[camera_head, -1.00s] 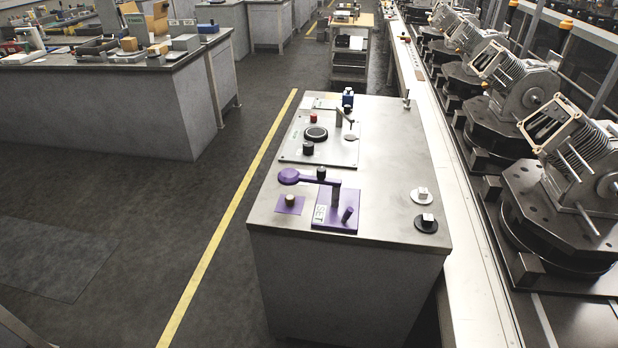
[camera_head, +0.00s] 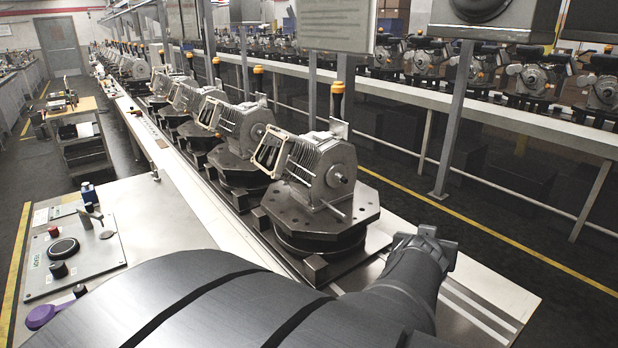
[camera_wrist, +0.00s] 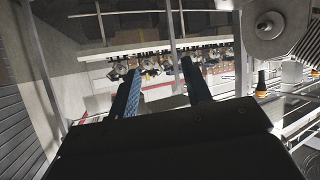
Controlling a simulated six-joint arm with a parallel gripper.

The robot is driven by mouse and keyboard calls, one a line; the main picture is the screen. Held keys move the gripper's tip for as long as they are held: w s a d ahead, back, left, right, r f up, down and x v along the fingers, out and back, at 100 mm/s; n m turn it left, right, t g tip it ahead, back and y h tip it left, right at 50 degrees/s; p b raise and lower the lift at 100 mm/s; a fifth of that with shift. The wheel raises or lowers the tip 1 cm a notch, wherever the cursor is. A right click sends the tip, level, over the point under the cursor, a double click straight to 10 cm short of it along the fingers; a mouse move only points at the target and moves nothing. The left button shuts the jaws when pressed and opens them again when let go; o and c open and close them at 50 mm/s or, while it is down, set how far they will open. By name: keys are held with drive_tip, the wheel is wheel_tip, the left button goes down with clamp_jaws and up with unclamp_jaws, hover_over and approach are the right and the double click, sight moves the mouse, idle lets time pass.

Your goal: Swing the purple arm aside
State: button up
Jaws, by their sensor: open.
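The purple arm (camera_head: 42,316) shows only as its rounded purple end at the lower left of the head view, on the bench top. The rest of it, with its purple base, is hidden behind my dark arm. A black knob (camera_head: 79,290) stands beside that end. In the wrist view my gripper (camera_wrist: 155,75) has two separate fingers with a clear gap and nothing between them. It points out toward the conveyor hall, well away from the purple arm, which is not in the wrist view.
A panel (camera_head: 100,262) with a black dial and small posts lies on the bench beyond the purple end. The conveyor (camera_head: 225,225) carries several motor units on dark round fixtures; the nearest motor (camera_head: 322,172) stands close to my arm. A cart (camera_head: 80,140) stands behind the bench.

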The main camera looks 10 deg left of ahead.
drive_tip(key=w+a+f+n+t+y, duration=0.1)
drive_tip(key=w+a+f+n+y, duration=0.15)
drive_tip(key=a, duration=0.55)
drive_tip(key=w+a+f+n+t+y, duration=0.15)
drive_tip(key=w+a, duration=0.25)
drive_tip(key=a, duration=0.4)
drive_tip(key=s+a+f+n+y, duration=0.1)
drive_tip(key=a+f+n+y, duration=0.1)
drive_tip(key=a, duration=0.8)
drive_tip(key=s+a+f+n+y, duration=0.1)
drive_tip(key=a+f+y, duration=0.1)
drive_tip(key=a, duration=0.8)
drive_tip(key=s+a+f+n+g+y, duration=0.2)
drive_tip(key=s+a+f+n+y, duration=0.3)
drive_tip(key=s+a, duration=0.8)
drive_tip(key=s+a+f+n+g+y, duration=0.1)
drive_tip(key=s+a+n+g+y, duration=0.2)
drive_tip(key=s+a+y, duration=0.75)
drive_tip(key=w+a+h, duration=0.1)
drive_tip(key=w+a, duration=0.1)
drive_tip(key=a, duration=0.4)
drive_tip(key=w+a+h, duration=0.1)
drive_tip(key=w+a, duration=0.1)
drive_tip(key=a, duration=0.3)
drive_tip(key=w+a+h, duration=0.1)
drive_tip(key=w+a, duration=0.1)
drive_tip(key=a, duration=0.4)
drive_tip(key=shift+w+a+h, duration=0.25)
drive_tip(key=shift+a+h, duration=0.05)
drive_tip(key=shift+h, duration=0.05)
